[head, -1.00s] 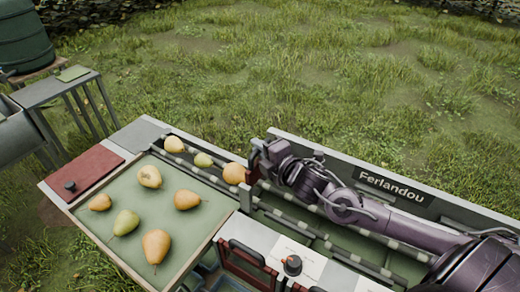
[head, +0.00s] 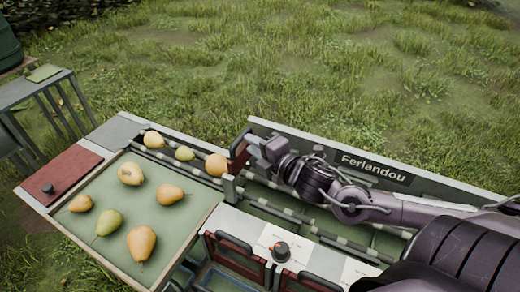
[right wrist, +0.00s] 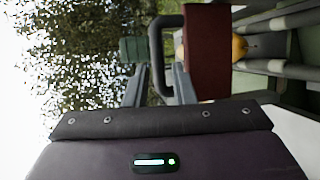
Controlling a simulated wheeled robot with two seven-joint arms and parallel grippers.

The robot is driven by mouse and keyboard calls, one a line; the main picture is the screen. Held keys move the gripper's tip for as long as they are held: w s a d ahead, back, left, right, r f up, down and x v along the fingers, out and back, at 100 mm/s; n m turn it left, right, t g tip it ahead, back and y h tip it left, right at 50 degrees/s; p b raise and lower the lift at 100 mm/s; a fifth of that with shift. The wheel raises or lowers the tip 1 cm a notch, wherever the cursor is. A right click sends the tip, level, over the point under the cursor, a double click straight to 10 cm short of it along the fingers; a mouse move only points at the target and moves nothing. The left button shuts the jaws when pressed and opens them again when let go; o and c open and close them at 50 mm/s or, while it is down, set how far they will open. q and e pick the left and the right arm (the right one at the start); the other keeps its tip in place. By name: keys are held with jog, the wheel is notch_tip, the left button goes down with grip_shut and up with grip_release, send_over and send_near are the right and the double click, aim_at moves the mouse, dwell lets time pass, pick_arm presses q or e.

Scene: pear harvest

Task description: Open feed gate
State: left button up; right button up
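The feed gate is a dark red upright panel (head: 239,152) standing across the roller lane, with a pear (head: 216,165) close behind it. In the right wrist view the red panel (right wrist: 208,50) fills the upper middle, and its grey D-shaped handle (right wrist: 156,62) sticks out toward the fingers. My right gripper (head: 260,149) is at the gate's near face. In the right wrist view its two fingers (right wrist: 160,84) are apart, with the handle bar between them; I cannot tell whether either touches it. My left gripper is not in view.
A green sorting tray (head: 165,225) with several pears lies left of the lane. More pears rest on the rollers (head: 158,158) behind the gate. A long backboard (head: 445,190) marked "Ferlandou" borders the lane. A black knob (head: 281,251) and other red panels with handles (head: 230,258) stand in front.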

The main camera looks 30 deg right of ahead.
jog(key=shift+v, duration=1.1)
